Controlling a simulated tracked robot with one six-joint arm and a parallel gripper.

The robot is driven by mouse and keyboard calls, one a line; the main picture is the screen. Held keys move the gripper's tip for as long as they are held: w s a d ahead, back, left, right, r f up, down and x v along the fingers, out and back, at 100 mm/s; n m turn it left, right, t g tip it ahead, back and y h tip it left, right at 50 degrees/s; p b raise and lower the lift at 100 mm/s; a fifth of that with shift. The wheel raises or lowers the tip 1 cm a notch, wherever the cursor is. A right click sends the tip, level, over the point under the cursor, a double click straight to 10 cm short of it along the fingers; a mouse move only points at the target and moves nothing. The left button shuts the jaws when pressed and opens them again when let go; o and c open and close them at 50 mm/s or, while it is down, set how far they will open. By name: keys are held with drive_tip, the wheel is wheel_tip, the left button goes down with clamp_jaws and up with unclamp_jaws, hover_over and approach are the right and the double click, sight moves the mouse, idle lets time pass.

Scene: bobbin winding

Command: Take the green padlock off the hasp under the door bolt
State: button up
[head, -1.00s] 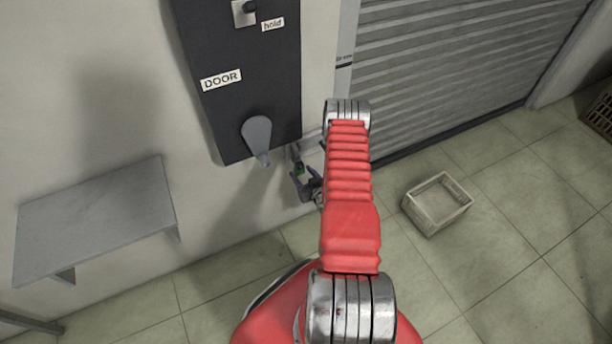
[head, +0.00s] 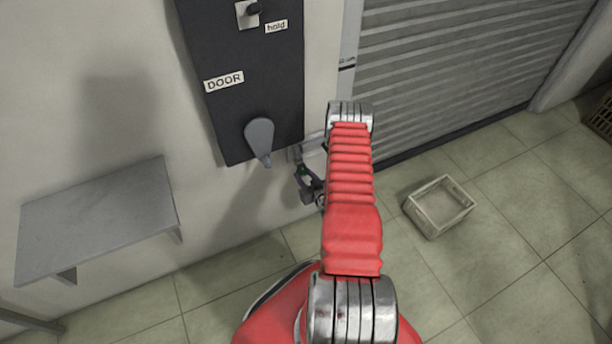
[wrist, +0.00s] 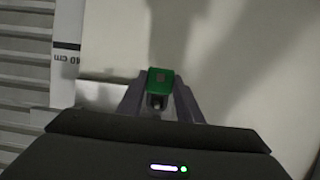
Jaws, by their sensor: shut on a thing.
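The green padlock (wrist: 160,80) sits between the two fingertips of my gripper (wrist: 159,92) in the wrist view, with pale wall behind it. My gripper is shut on it. In the head view my gripper (head: 304,181) is low by the wall, left of my red arm, and only a speck of green shows at its fingers. A grey metal piece, seemingly the bolt and hasp (head: 294,153), is on the wall just above the fingers, partly hidden by my arm. I cannot tell whether the shackle still passes through the hasp.
A dark panel marked DOOR (head: 240,110) with a grey lever (head: 260,138) hangs just above left. A grey shelf (head: 95,215) juts from the wall at left. A ribbed shutter (head: 450,70) is at right. An open pale crate (head: 438,225) stands on clear floor.

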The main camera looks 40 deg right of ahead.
drive_tip(key=shift+w+r, duration=0.2)
drive_tip(key=shift+r, duration=0.35)
idle(0.5)
drive_tip(key=shift+s, duration=0.15)
idle(0.3)
drive_tip(key=shift+s+a+f, duration=0.1)
drive_tip(key=shift+s+a, duration=0.15)
drive_tip(key=shift+s, duration=0.6)
drive_tip(key=shift+s+a, duration=0.2)
drive_tip(key=shift+s, duration=0.6)
drive_tip(key=shift+s+a, duration=0.15)
drive_tip(key=shift+s, duration=0.2)
drive_tip(key=shift+s+a, duration=0.1)
drive_tip(key=shift+s, duration=0.2)
drive_tip(key=shift+s+a, duration=0.15)
drive_tip(key=shift+s, duration=0.4)
